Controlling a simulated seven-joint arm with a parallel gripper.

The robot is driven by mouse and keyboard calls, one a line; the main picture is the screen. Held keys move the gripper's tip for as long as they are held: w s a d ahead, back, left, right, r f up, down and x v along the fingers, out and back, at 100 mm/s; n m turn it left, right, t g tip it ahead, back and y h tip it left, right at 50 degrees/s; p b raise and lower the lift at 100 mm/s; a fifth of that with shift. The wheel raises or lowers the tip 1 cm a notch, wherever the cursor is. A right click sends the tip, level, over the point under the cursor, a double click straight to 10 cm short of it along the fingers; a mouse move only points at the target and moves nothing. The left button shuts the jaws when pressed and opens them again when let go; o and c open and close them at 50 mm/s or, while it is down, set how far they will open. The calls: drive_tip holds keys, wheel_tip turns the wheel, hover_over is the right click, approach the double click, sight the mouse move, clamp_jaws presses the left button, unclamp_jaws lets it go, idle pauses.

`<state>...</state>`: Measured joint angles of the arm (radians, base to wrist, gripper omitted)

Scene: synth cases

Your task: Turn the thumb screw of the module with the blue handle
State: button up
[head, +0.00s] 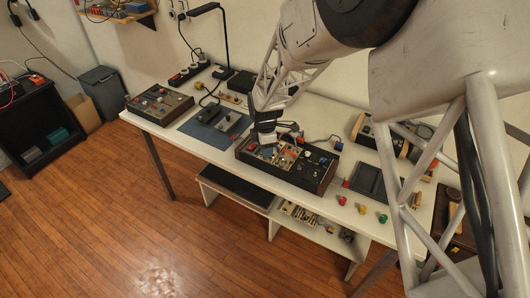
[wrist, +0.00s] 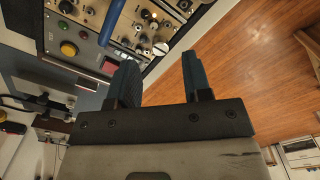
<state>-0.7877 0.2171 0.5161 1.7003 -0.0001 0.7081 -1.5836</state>
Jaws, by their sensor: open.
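In the wrist view a blue handle (wrist: 112,22) stands out from a panel at the upper left. I cannot tell which small part is the thumb screw. My gripper (wrist: 159,58) is open and empty, its two dark blue-grey fingers apart; the left finger overlaps the case's lower edge in the picture. In the head view my gripper (head: 265,139) is over the middle synth case (head: 318,178) and hides part of it.
The white table (head: 215,158) carries another synth case (head: 160,104) at the left, a black lamp (head: 221,50) at the back and coloured knobs (head: 362,209) at the front right. A shelf (head: 235,187) is below. Wooden floor (head: 130,220) is clear in front.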

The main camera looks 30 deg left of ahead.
drive_tip(key=shift+r, duration=2.2)
drive_tip(key=shift+w+d+r, duration=0.1)
drive_tip(key=shift+d+r, duration=0.2)
drive_tip(key=shift+d, duration=0.1)
drive_tip(key=s+d+r+m, duration=0.1)
drive_tip(key=d+r+m, duration=0.4)
drive_tip(key=d, duration=0.6)
drive_tip(key=s+d+r+m+t, duration=0.1)
drive_tip(key=d+r+m, duration=0.3)
drive_tip(key=d+r, duration=0.55)
drive_tip(key=s+d+r+m, duration=0.1)
drive_tip(key=d+r+m, duration=0.35)
drive_tip(key=d, duration=0.75)
drive_tip(key=s+d+r+m, duration=0.2)
drive_tip(key=s+d+m, duration=0.5)
drive_tip(key=s+d, duration=0.4)
drive_tip(key=s+d+r+m+t, duration=0.1)
drive_tip(key=s+d+r+m, duration=0.1)
drive_tip(key=s+d+m, duration=0.5)
drive_tip(key=s+d, duration=0.4)
drive_tip(key=shift+s+d+r+t, duration=0.15)
drive_tip(key=shift+s+r+t, duration=0.15)
